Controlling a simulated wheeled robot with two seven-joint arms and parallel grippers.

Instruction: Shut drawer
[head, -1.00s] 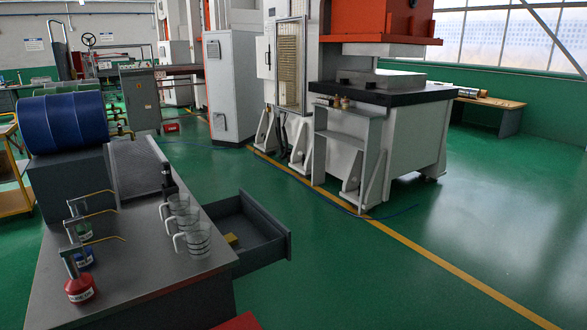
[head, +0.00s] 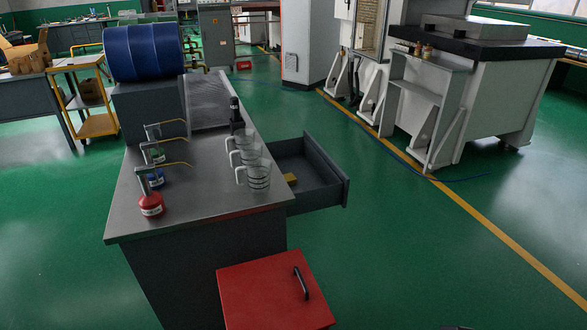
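A dark grey drawer (head: 340,190) stands pulled out from the right side of the grey workbench (head: 130,215) in the head view. A small yellow item (head: 290,179) lies inside it, near the bench. The far part of the drawer's inside is visible; its runners are hidden by the bench. Neither of my grippers shows in the head view, so I cannot see how they stand to the drawer.
On the bench stand several clear measuring jugs (head: 258,178), oil cans including a red one (head: 151,203), and a dark bottle (head: 236,115). A red box with a black handle (head: 260,300) is in front. Green floor right of the drawer is clear.

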